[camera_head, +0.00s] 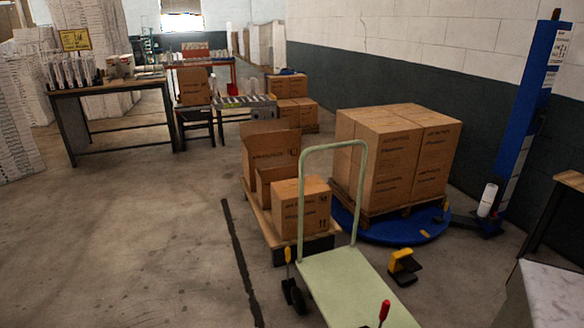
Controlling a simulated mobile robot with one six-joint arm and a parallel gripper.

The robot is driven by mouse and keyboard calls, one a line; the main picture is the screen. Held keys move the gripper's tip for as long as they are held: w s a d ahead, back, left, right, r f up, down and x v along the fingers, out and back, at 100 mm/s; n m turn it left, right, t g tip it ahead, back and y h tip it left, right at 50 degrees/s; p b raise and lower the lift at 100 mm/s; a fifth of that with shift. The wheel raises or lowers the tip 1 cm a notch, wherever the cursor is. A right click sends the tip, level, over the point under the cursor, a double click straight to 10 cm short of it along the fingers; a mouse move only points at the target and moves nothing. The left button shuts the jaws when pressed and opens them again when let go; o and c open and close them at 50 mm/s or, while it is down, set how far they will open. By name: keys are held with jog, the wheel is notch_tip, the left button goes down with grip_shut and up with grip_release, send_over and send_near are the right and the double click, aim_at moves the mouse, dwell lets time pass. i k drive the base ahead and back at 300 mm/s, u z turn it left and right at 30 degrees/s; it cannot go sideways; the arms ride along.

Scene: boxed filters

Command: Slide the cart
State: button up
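A light green platform cart (352,290) stands in the lower middle of the head view. Its flat deck runs toward the bottom edge, and its tall looped handle (363,190) rises at the far end. The near end of the deck is cut off by the frame. A red-tipped handle (384,311) stands at the deck's near part. My gripper is not in view.
Stacked cartons (399,152) stand on a blue turntable (412,230) to the right. A yellow-and-black object (403,267) lies beside the cart. The floor (120,230) on the left is clear.

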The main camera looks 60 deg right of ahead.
aim_at(347, 290)
jog(key=z, duration=0.35)
jog(key=i, duration=1)
jog(key=z, duration=0.45)
